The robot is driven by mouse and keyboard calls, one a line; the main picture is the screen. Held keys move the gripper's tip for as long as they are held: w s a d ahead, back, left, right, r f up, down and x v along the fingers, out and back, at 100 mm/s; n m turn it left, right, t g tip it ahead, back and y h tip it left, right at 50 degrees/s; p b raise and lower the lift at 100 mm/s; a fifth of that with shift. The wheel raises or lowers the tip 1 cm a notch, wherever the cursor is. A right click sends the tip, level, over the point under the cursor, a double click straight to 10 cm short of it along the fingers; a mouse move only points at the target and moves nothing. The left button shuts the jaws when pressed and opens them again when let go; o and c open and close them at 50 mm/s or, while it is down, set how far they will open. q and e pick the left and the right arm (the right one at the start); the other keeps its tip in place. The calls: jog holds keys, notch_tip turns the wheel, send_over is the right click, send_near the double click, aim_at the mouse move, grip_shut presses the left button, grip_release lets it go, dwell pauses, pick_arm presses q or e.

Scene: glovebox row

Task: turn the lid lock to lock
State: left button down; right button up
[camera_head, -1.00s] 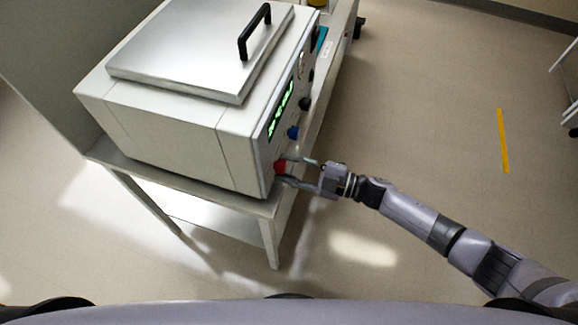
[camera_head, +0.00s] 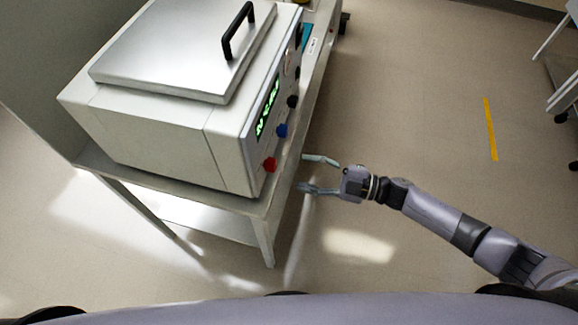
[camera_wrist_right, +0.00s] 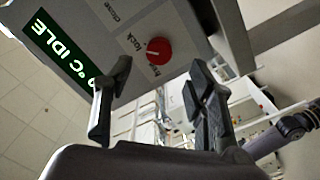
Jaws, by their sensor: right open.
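The lid lock is a red round knob (camera_head: 270,164) low at the near end of the box's front panel. In the right wrist view the red knob (camera_wrist_right: 158,51) carries a pale pointer mark, with the word "lock" printed beside it. My right gripper (camera_head: 304,172) is open and empty, with its fingers pointing at the knob and a gap between them and it. In the right wrist view the two fingers of the gripper (camera_wrist_right: 159,72) stand apart, below the knob. My left gripper is not in view.
The white box (camera_head: 160,135) has a steel lid (camera_head: 170,55), shut, with a black handle (camera_head: 238,30). Its front panel also has a blue knob (camera_head: 282,130), a dark knob (camera_head: 292,101) and a green display reading "IDLE" (camera_wrist_right: 35,28). It stands on a table (camera_head: 215,197).

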jog(key=shift+v, duration=2.15)
jog(key=w+d+f+m+t+h, duration=0.2)
jog(key=d+f+m+t+h, duration=0.15)
jog(key=f, duration=0.35)
jog(key=w+d+f+m+t+h, duration=0.2)
jog(key=f+m+h, duration=0.2)
jog(key=f+m, duration=0.15)
jog(key=s+d+f+m+g+h, duration=0.1)
jog(key=s+d+f+m+h, duration=0.25)
jog(key=f, duration=0.45)
jog(key=s+d+f+m+g+h, duration=0.1)
jog(key=s+d+f+m+h, duration=0.2)
jog(key=s+f, duration=0.35)
jog(key=s+f+m+g+h, duration=0.1)
jog(key=s+f, duration=0.4)
jog(key=s, duration=0.5)
jog(key=s+f+m+g+h, duration=0.1)
jog(key=s+f+g, duration=0.3)
jog(key=s, duration=0.6)
jog(key=s+f+m+g+h, duration=0.1)
jog(key=s+f+m+g, duration=0.2)
jog(key=s+f, duration=0.3)
jog(key=s, duration=0.4)
jog(key=shift+f, duration=0.35)
